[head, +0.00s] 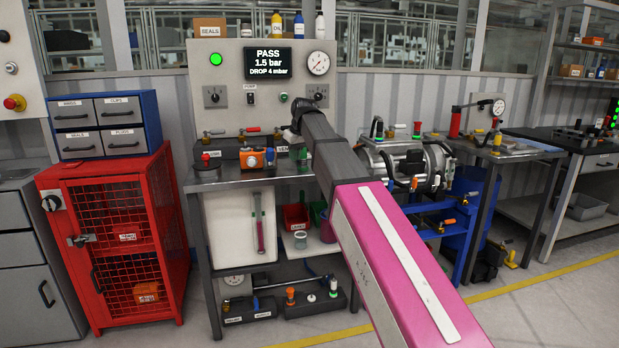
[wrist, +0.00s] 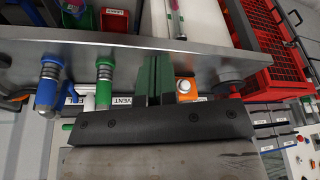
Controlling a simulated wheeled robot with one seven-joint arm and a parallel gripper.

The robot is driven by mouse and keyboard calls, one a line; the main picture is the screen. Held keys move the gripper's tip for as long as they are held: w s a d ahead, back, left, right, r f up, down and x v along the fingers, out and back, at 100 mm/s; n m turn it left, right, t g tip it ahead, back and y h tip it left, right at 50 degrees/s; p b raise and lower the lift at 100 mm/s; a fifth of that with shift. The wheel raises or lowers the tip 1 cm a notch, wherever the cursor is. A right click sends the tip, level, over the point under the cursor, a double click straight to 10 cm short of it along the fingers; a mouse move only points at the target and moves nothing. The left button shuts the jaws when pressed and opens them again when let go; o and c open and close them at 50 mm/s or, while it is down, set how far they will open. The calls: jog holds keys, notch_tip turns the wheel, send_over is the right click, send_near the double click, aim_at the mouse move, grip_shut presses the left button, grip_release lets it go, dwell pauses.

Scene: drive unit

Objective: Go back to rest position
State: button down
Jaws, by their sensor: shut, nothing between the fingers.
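My arm reaches from the lower right of the head view up to the test bench, its dark wrist end in front of the panel. In the head view the fingertips are hidden or too small to tell. In the wrist view my gripper (wrist: 157,64) shows two dark green fingers together, with nothing between them. The fingers point toward the grey bench edge (wrist: 110,46). An orange unit with a pale knob (wrist: 185,88) stands just right of the fingers there; it also shows on the bench in the head view (head: 256,159).
The test panel (head: 235,110) reads PASS, 1.5 bar, DROP 4 mbar, with a green lamp lit. Blue (wrist: 48,85) and green (wrist: 105,80) handled parts stand left of my gripper in the wrist view. A red mesh cabinet (head: 120,235) and a pump assembly (head: 410,160) flank the bench.

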jog(key=s+d+f+m, duration=0.1)
jog(key=s+d+f, duration=0.25)
jog(key=f, duration=0.45)
jog(key=s+d+f+m+g+h, duration=0.1)
jog(key=s+d+f+m, duration=0.1)
jog(key=d+f, duration=0.5)
jog(key=s+d+f+m, duration=0.1)
jog(key=s+d+f, duration=0.2)
jog(key=f, duration=0.7)
jog(key=s+d+f+m, duration=0.2)
jog(key=s+d+f, duration=0.3)
jog(key=s+f, duration=0.4)
jog(key=s+d+f+m+g+h, duration=0.1)
jog(key=s+d+f, duration=0.5)
jog(key=s+f, duration=0.3)
jog(key=shift+f+m+g, duration=0.3)
jog(key=shift+f+m, duration=0.1)
